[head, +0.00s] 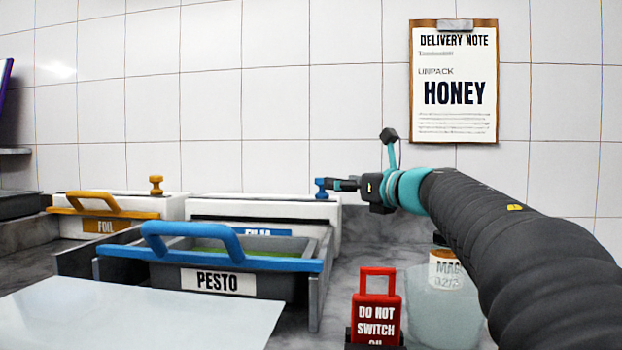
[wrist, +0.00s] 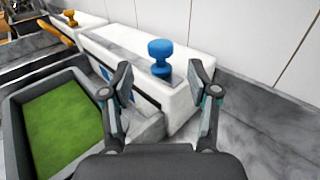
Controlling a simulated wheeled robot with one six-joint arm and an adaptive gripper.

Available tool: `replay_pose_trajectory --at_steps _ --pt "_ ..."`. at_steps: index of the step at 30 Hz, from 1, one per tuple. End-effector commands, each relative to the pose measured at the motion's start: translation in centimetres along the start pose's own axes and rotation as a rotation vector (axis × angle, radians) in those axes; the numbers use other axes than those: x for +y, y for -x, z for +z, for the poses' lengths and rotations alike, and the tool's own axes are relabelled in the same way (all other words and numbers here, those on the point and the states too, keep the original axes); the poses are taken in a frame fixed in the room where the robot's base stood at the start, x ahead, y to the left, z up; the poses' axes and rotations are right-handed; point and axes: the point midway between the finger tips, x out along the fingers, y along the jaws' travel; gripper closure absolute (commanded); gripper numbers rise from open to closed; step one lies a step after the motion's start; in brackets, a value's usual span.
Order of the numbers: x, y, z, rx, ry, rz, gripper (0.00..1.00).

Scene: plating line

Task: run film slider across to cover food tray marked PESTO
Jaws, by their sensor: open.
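The grey tray marked PESTO (head: 217,281) has a blue handle bar across its front. Green food (wrist: 62,120) shows uncovered in it in the wrist view. Behind and beside it stands a white box (head: 262,208) with a blue FILM label, partly hidden by the handle. The blue slider knob (head: 320,188) is at the box's right end; it also shows in the wrist view (wrist: 161,57). My gripper (wrist: 162,82) is open, its fingers to either side of the knob's line of sight. I cannot tell whether they touch it.
A white FOIL box with an orange knob (head: 156,185) and orange handle stands left. A red DO NOT SWITCH sign (head: 377,308) and a MAG-labelled jar (head: 446,270) are below my arm. A delivery note (head: 455,82) reading HONEY hangs on the tiled wall.

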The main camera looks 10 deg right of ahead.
Motion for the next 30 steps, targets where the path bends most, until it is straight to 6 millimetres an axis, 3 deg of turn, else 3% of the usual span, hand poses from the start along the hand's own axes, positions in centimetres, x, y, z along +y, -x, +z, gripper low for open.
replay_pose_trajectory --at_steps 6,12,26,30 --pt "-0.1 -4.1 0.1 0.001 -0.001 0.001 0.40" --pt "-0.1 -6.7 0.1 0.001 -0.001 -0.001 0.40" --pt "-0.1 -7.7 0.0 0.000 -0.001 -0.003 0.40" --pt "-0.1 -7.7 0.0 0.000 -0.001 -0.003 0.73"
